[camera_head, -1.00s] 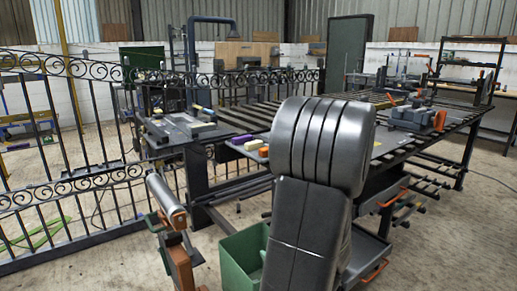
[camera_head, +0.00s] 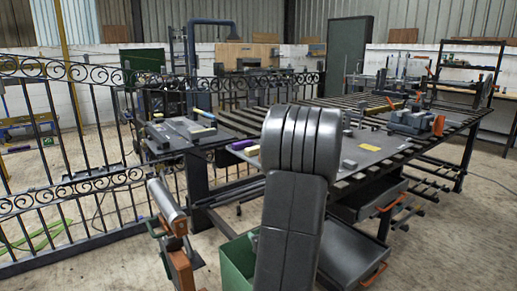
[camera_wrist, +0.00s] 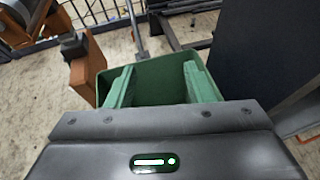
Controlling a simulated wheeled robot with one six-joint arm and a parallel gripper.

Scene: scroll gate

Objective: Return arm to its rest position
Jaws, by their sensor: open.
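My arm (camera_head: 295,190) stands upright in the middle of the head view, its rounded grey joint in front of the workbench. It hides my gripper in that view. In the wrist view my gripper (camera_wrist: 160,68) shows as two green fingers set apart, with nothing visible between them. It points toward a green open bin (camera_wrist: 150,75) on the floor beyond. The bin also shows beside my arm in the head view (camera_head: 237,262).
A slatted workbench (camera_head: 345,184) with tools, blocks and a grey vise (camera_head: 408,122) stands behind my arm. Open drawers (camera_head: 352,258) are at its right. A black scroll-work fence (camera_head: 75,185) runs along the left. A post with a grey roller (camera_head: 167,201) stands near the bin.

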